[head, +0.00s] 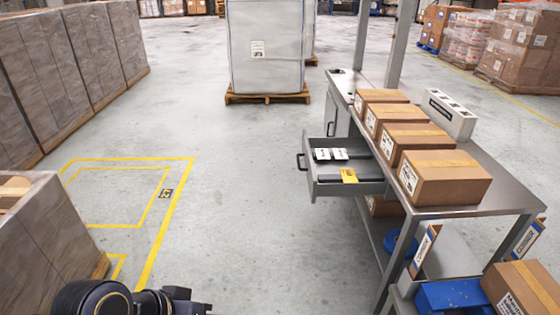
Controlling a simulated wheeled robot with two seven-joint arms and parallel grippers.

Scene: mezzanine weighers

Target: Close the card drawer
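The card drawer (346,178) is a grey metal drawer pulled out from the left side of the steel bench (480,208). Its dark bar handle (301,162) is on the front panel, facing left. White cards (330,154) and a yellow card (349,175) lie inside it. My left arm enters at the bottom left edge, and its dark end, likely my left gripper (188,302), is cut off by the frame. It is well away from the drawer, and its fingers cannot be made out. My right gripper is not in view.
Several cardboard boxes (441,178) line the bench top beside a white slotted holder (450,113). A blue bin (452,296) is below the bench's near end. Wrapped pallets (75,55) stand at left. The floor left of the drawer is clear.

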